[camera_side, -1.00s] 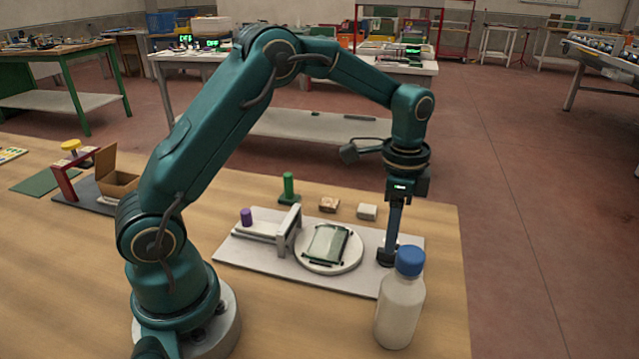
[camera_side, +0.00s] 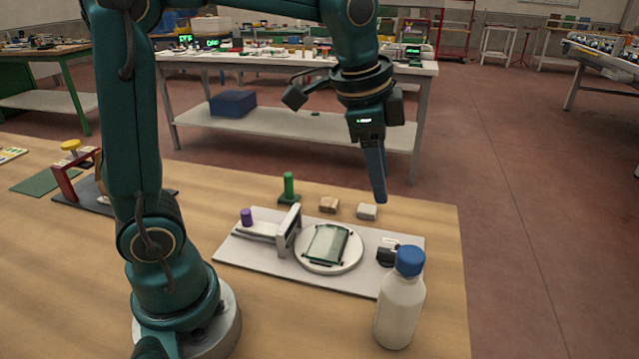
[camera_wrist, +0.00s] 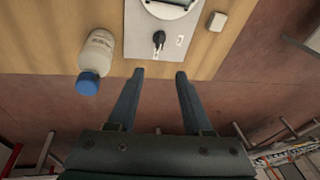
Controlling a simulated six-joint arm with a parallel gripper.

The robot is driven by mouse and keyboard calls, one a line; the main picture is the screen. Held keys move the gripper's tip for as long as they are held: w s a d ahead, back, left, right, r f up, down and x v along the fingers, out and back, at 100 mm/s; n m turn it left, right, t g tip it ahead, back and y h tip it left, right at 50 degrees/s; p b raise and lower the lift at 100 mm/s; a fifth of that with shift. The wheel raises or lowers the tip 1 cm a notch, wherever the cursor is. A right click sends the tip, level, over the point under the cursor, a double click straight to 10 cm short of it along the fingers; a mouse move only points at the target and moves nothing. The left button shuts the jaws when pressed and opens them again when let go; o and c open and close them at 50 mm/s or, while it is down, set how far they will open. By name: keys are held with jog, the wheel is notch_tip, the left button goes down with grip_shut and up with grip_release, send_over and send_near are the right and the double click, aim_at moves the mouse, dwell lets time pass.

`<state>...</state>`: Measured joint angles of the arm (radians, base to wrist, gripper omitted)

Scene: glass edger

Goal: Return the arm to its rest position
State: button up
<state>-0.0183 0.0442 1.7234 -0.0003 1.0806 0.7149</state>
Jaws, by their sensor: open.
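My gripper (camera_side: 380,198) hangs above the right back part of the table in the side view, clear of everything below it. In the wrist view my gripper (camera_wrist: 160,73) shows two fingers apart with nothing between them. The glass edger's light base plate (camera_side: 270,272) lies on the table, with a round white disc (camera_side: 354,260) bearing a greenish glass pane (camera_side: 326,244). A small black knob (camera_side: 386,256) sits on the plate's right end; the wrist view shows the knob (camera_wrist: 159,38) beyond the fingertips.
A white bottle with a blue cap (camera_side: 400,305) stands at the plate's front right corner. A green post (camera_side: 289,188), a brown block (camera_side: 329,205) and a pale block (camera_side: 367,211) stand behind the plate. A red frame (camera_side: 66,182) is at left. The air around my gripper looks clear.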

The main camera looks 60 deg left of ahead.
jog(key=s+f+n+t, duration=0.2)
jog(key=s+n, duration=0.6)
jog(key=s, duration=0.5)
jog(key=shift+d+f, duration=0.2)
jog(key=shift+d, duration=0.05)
